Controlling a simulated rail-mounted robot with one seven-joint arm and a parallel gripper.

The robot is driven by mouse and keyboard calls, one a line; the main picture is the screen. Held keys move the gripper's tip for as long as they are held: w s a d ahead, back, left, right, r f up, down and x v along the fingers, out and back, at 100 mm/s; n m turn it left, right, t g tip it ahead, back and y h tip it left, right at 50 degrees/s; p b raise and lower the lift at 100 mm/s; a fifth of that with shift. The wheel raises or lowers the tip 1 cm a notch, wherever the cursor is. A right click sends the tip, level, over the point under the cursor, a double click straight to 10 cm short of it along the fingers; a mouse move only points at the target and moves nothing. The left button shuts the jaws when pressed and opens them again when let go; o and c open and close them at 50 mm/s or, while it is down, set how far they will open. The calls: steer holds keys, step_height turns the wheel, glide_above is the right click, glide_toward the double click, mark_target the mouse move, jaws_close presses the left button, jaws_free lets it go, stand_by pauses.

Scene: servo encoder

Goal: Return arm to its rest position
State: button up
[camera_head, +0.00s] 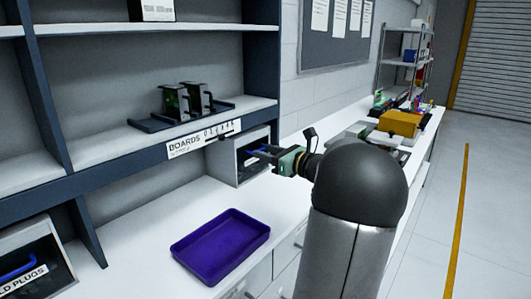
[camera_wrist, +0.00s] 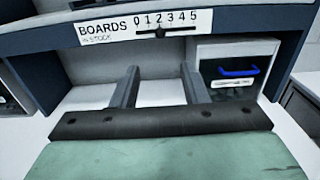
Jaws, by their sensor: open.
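My gripper (camera_head: 262,153) is at the end of my arm, held in the air above the white counter, in front of the lower edge of the shelf. In the wrist view, the two fingers of my gripper (camera_wrist: 160,78) stand apart with nothing between them. My arm's dark rounded link and metal column fill the lower right middle of the head view and hide part of the counter behind them.
A purple tray (camera_head: 221,246) lies on the counter, left of my arm. A shelf label reading BOARDS (camera_head: 203,138) is near my gripper; a grey bin with a blue handle (camera_wrist: 238,71) stands beyond. A yellow box (camera_head: 399,123) is farther right. Open floor lies at right.

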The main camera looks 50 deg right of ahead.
stand_by(0.3)
steer(key=a+f+n+g+y, duration=0.25)
steer(key=a+n+g, duration=0.2)
steer(key=a, duration=0.65)
steer(key=a+f+n+g+y, duration=0.1)
steer(key=a+f+n+g, duration=0.25)
steer(key=a+n, duration=0.45)
steer(key=a+f+n+g+y, duration=0.2)
steer(key=a+f+n+g, duration=0.15)
steer(key=a, duration=0.95)
steer(key=s+a+f+n+g+h, duration=0.3)
steer(key=s+a+f+n, duration=0.1)
steer(key=s+n, duration=0.5)
steer(key=s+a+f+n+g+h+p, duration=0.1)
steer(key=s+a+f+n+g+h, duration=0.2)
steer(key=s+n, duration=0.7)
steer(key=a+f, duration=0.2)
steer(key=a, duration=0.2)
steer(key=shift+s+n, duration=0.15)
steer(key=shift+n, duration=0.15)
steer(key=shift+f+h, duration=0.1)
steer(key=shift+h, duration=0.15)
